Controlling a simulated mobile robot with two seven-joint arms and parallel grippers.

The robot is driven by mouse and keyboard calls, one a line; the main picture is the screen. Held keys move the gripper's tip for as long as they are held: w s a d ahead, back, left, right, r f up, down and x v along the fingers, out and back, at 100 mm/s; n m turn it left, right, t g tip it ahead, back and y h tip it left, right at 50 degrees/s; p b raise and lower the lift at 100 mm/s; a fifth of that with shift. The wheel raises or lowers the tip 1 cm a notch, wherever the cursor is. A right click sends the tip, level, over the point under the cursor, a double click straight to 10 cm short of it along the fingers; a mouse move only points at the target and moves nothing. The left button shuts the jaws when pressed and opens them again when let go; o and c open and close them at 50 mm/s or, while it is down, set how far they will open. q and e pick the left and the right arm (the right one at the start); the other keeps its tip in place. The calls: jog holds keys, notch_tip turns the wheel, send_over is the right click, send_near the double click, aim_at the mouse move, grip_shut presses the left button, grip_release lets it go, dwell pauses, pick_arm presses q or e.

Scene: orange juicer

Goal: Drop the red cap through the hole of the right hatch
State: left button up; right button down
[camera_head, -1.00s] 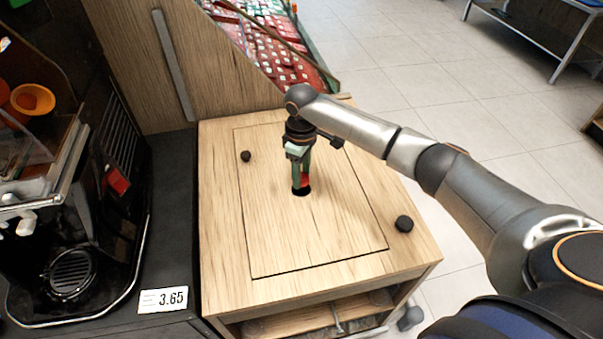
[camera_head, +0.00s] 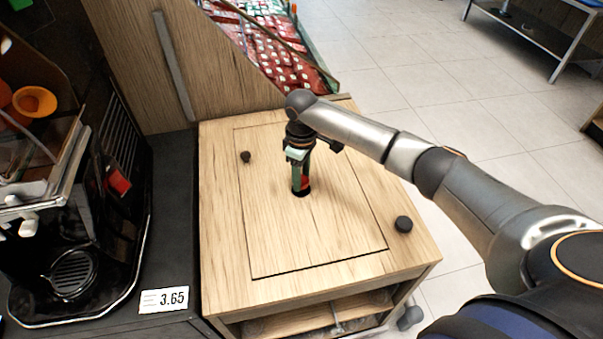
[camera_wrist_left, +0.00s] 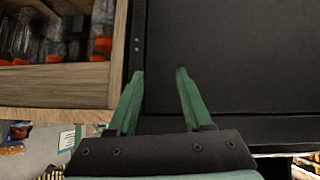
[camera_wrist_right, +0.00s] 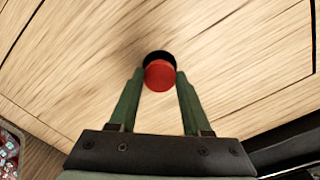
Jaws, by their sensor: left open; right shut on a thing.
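My right gripper (camera_head: 301,188) points down over the wooden hatch (camera_head: 280,245), with its fingertips right at the dark round hole (camera_head: 301,193). In the right wrist view the gripper (camera_wrist_right: 159,80) is shut on the red cap (camera_wrist_right: 159,76), which sits between the green fingertips. The black hole (camera_wrist_right: 157,57) shows beyond the cap, and the cap covers part of it. Whether the cap is inside the rim or just above it, I cannot tell. My left gripper (camera_wrist_left: 160,75) is open and empty in the left wrist view, beside a dark panel.
Two black knobs (camera_head: 403,224) (camera_head: 246,156) stand on the wooden top. A black juicer machine (camera_head: 80,220) stands at the left, with a 3.65 price tag (camera_head: 163,300) near it. A wooden side wall (camera_head: 140,60) rises behind.

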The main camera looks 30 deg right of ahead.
jog(key=shift+f, duration=0.45)
dwell(0.5)
jog(key=shift+p, duration=0.7)
grip_release()
dwell(0.8)
dwell(0.5)
